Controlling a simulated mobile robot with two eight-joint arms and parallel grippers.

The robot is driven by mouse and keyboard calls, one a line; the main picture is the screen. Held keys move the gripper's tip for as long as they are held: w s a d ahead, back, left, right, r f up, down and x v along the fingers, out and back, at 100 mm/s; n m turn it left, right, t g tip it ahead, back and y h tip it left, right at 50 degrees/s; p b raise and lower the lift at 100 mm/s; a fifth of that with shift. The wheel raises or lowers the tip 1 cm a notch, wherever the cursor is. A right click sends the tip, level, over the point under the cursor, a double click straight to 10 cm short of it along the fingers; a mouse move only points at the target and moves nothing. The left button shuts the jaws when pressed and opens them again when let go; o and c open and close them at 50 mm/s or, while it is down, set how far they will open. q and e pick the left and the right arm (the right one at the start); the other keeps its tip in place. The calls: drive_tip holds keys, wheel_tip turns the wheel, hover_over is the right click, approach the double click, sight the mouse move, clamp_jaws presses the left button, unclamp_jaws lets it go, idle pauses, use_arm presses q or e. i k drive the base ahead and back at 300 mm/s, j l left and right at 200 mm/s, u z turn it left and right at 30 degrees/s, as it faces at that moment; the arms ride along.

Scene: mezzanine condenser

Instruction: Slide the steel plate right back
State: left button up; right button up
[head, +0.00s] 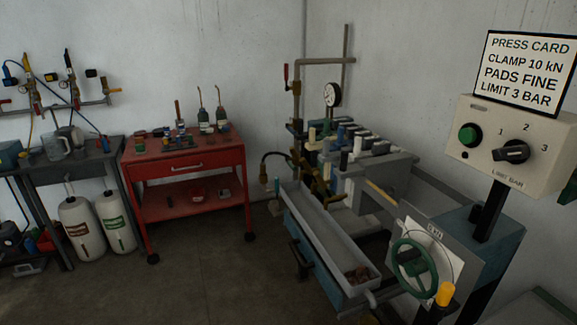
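A press stands at the right of the head view, with a row of upright light and dark plates (351,139) at its far end. A thick grey steel plate (390,170) stands at the near side of this row, close to the light plates. I cannot tell whether it touches them. A green handwheel (413,267) is at the near end of the press, in front of a white dial card (436,243). Neither of my grippers shows in this view.
A grey trough (325,230) runs along the press's left side. A control box (510,145) with a green button and knob carries a sign. A red cart (185,150) and a dark bench (80,158) stand left. The floor (215,265) between is clear.

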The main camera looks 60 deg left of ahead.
sight(391, 172)
drive_tip(key=u, duration=1.85)
drive_tip(key=k+j, duration=0.05)
